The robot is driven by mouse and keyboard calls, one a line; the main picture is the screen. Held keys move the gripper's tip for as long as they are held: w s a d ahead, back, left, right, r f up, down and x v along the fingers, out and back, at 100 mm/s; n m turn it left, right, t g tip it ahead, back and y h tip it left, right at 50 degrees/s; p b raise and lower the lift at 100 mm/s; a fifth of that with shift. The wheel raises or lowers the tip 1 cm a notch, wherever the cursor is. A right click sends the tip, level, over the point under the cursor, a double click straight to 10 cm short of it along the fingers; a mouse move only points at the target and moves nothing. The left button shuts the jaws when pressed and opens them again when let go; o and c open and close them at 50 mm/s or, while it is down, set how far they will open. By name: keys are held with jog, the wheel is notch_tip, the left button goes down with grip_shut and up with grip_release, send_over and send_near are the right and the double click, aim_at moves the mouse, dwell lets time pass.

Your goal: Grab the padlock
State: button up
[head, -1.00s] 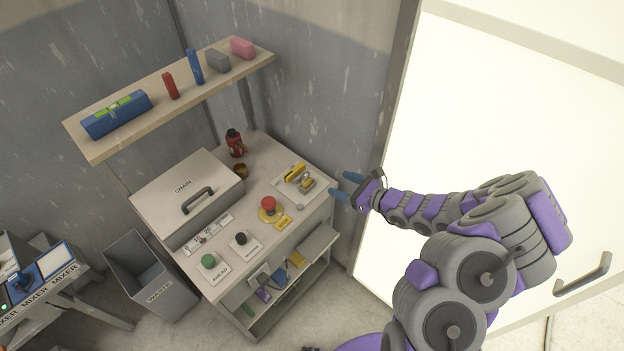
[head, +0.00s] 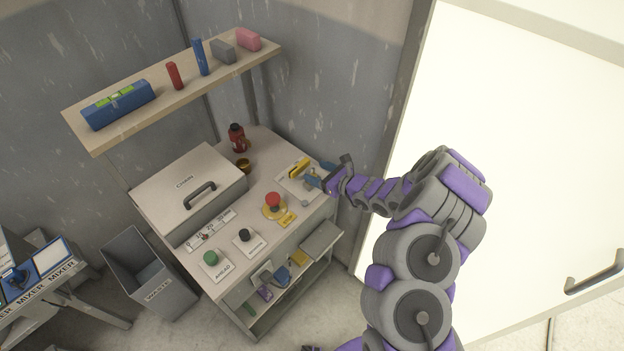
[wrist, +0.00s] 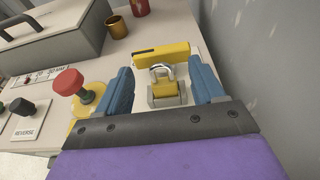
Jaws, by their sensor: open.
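The padlock (wrist: 164,90) has a yellow body and a silver shackle. In the wrist view it sits at a grey metal bracket on a pale plate, in front of a yellow handle (wrist: 161,54). My gripper (wrist: 164,84) is open, with one blue finger on each side of the padlock and a gap to both. In the head view my gripper (head: 314,176) is at the right end of the console and hides most of the padlock. The yellow handle also shows there (head: 299,167).
The console (head: 262,195) carries a red mushroom button (head: 273,201), a black knob (head: 243,235), a green button (head: 211,257), a brass cup (head: 243,165) and a red bottle (head: 237,138). A shelf (head: 180,92) hangs above. A wall stands close on the right in the wrist view.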

aim_at(309, 169)
jog(key=b+x, duration=0.1)
jog(key=x, duration=0.3)
jog(key=shift+w+a+f, duration=0.1)
jog(key=shift+w+a, duration=0.05)
jog(key=shift+w, duration=0.25)
jog(key=shift+a, duration=0.3)
jog(key=shift+c, duration=0.2)
jog(key=shift+a, duration=0.2)
jog(key=shift+c, duration=1.4)
jog(key=shift+d, duration=0.25)
jog(key=c, duration=0.9)
